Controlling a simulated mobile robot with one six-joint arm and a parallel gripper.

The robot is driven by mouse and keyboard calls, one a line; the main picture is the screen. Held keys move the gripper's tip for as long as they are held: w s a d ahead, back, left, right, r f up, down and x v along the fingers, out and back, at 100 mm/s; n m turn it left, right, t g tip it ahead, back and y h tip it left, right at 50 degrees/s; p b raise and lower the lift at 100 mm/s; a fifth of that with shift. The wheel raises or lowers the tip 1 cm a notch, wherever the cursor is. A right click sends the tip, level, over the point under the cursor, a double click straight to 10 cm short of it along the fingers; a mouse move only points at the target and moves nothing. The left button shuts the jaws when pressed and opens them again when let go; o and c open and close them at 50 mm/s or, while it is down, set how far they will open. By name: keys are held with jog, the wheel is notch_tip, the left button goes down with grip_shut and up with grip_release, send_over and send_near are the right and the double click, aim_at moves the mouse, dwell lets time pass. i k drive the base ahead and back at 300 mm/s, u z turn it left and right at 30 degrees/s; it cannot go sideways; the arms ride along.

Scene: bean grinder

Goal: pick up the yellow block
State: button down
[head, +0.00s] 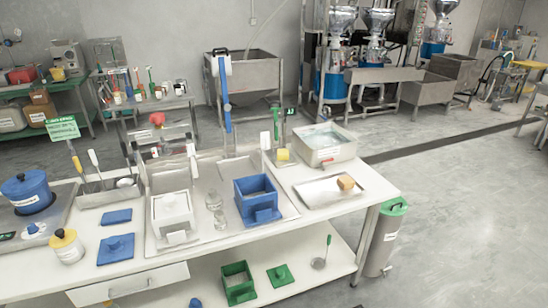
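A small yellow block (283,154) sits at the back of the white table, just left of the clear-lidded steel basin (324,144). A tan, sponge-like block (346,182) lies on a shallow metal tray (318,197) at the table's right end. My gripper is not in view, and nothing shows it touching either block.
The white table (330,213) holds a blue box (254,190), a white box (172,213), glass jars (214,200) and a blue pot (27,192). Upright tools stand behind the yellow block. A grey bin (384,240) stands at the right end. Open floor lies to the right.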

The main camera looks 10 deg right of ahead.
aim_at(282, 155)
jog(key=z, duration=0.05)
jog(key=i, duration=1)
jog(key=u, duration=0.05)
